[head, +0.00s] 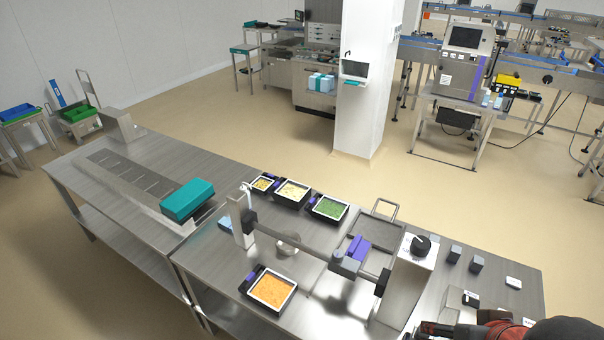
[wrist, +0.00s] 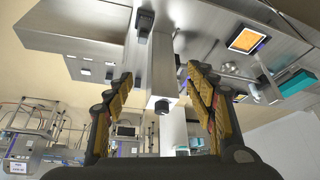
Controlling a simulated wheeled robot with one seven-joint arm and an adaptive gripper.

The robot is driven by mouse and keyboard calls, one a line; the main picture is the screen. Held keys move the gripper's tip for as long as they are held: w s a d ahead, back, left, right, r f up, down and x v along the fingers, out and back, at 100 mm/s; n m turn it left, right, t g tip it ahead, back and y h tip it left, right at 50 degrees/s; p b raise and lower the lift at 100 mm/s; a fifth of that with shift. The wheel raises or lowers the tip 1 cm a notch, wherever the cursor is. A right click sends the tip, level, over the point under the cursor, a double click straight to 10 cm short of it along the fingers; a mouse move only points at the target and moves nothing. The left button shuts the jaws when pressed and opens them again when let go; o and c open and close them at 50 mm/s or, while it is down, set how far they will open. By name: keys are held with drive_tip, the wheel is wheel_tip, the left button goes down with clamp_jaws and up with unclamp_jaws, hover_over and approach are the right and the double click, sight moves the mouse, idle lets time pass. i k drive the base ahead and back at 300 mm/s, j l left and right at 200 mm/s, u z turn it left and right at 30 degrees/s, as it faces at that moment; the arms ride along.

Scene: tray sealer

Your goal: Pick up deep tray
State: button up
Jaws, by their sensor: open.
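Several black food trays stand on the steel table, and I cannot tell for sure which is the deep tray. A tray of orange food (head: 272,289) sits alone near the front edge; it also shows in the wrist view (wrist: 245,40). Behind it stand a tray of green food (head: 328,207), a tray of pale yellow food (head: 292,194) and a smaller tray (head: 263,184). My gripper (wrist: 158,76) is open, with nothing between its fingers. It is at the table's right end, apart from all the trays.
The sealer (head: 355,252), with a purple part and a black knob, stands between the orange tray and my arm. Small dark blocks (head: 477,263) stand at the table's right. A teal box (head: 187,200) lies on the left table. Bare steel surrounds the orange tray.

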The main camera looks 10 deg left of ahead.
sight(292, 194)
drive_tip(key=i+j+z, duration=0.25)
drive_tip(key=j, duration=0.6)
drive_tip(key=j+z, duration=0.2)
drive_tip(key=j, duration=0.7)
drive_tip(key=j+z, duration=0.25)
drive_tip(key=j, duration=0.65)
drive_tip(key=j+z, duration=0.2)
drive_tip(key=j, duration=0.7)
drive_tip(key=k+j+z, duration=0.1)
drive_tip(key=j+z, duration=0.15)
drive_tip(key=j, duration=0.65)
